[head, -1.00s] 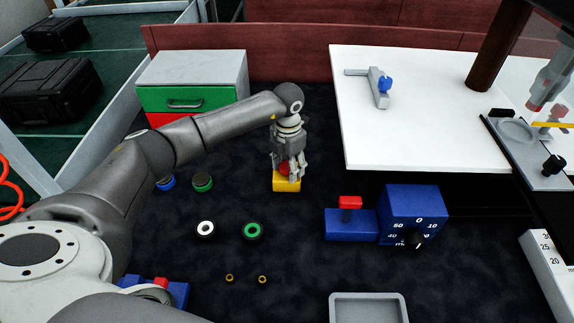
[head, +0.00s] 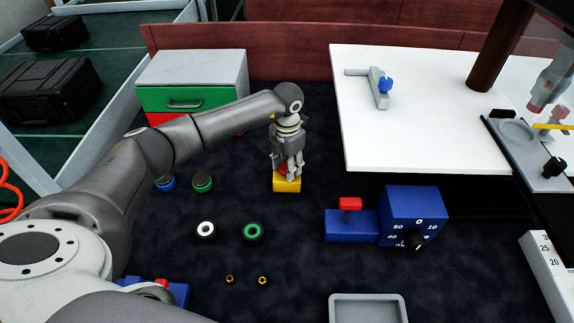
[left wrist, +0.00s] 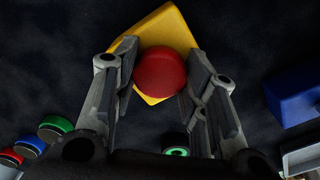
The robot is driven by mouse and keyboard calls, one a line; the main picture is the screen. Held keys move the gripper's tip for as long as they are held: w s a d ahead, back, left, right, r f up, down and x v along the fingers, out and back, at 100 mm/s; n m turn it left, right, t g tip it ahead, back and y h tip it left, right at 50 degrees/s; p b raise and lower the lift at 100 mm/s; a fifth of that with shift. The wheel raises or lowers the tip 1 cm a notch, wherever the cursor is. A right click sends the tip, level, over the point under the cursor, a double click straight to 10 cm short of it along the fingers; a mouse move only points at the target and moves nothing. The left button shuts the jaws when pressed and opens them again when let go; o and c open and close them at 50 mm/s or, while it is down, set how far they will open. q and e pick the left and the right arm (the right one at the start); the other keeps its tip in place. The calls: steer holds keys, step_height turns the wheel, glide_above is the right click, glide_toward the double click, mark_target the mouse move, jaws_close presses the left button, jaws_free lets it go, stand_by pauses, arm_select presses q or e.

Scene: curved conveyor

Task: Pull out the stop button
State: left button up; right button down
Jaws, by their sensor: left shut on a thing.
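The stop button is a red round cap (left wrist: 160,73) on a yellow box (head: 287,185), which stands on the dark table. My left gripper (head: 287,168) points down over the box and is shut on the red cap, with a finger on each side of it. In the left wrist view the cap sits between the two fingers (left wrist: 158,85), with the yellow box behind it. In the head view the fingers hide much of the cap. I cannot tell whether the cap is pushed in or out. My right gripper is not in view.
Round buttons in blue (head: 166,183), green (head: 202,183) and white (head: 205,229) lie left of and in front of the yellow box. A blue box with a dial (head: 414,215) and a blue box with a red switch (head: 350,224) stand to the right. A drawer cabinet (head: 192,82) stands behind.

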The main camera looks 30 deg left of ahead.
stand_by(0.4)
arm_select(q)
steer(key=shift+r, duration=0.2)
steer(key=shift+r+p, duration=0.35)
steer(key=o, duration=1.9)
steer(key=shift+r, duration=0.15)
